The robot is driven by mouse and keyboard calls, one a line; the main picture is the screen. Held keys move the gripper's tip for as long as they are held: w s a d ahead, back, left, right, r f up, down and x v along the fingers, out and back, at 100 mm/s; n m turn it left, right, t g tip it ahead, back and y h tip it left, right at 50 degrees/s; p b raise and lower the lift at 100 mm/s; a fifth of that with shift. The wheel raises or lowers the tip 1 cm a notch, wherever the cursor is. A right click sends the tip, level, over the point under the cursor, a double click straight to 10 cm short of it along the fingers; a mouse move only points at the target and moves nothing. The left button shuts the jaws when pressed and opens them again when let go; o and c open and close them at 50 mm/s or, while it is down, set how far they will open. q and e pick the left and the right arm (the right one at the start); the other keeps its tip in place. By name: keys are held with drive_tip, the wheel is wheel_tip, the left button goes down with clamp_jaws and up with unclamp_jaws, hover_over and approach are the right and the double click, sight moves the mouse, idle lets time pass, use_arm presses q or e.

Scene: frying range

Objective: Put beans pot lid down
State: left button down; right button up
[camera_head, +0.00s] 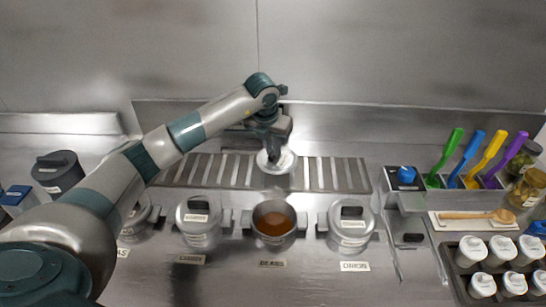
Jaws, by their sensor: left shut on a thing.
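The beans pot (274,232) stands open in the row of pots, with brown contents showing and a label (272,264) in front of it that seems to read BEANS. A round pale lid (284,167) is at the slotted rack (230,172) behind the pot. My left gripper (273,154) points down and is shut on the lid from above, on the handle side. I cannot tell whether the lid touches the rack. The gripper hides the lid's handle. My right gripper is not in view.
Lidded pots stand left (198,218) and right (350,222) of the beans pot. A holder with colored utensils (447,157), a wooden spoon (475,216), jars (526,188) and a rack of white-capped containers (502,250) are at the right. The front counter is clear.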

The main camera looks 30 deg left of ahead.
sight(272, 154)
use_arm(q)
drive_tip(key=shift+s+f+p, duration=0.1)
drive_tip(key=shift+f+p, duration=0.2)
drive_tip(key=shift+f, duration=0.15)
wheel_tip(272, 154, down, 2)
drive_tip(key=shift+f+p, duration=0.25)
drive_tip(key=shift+p, duration=0.25)
drive_tip(key=shift+f, duration=0.15)
drive_tip(key=c, duration=1.8)
unclamp_jaws()
drive_tip(key=shift+o, duration=0.2)
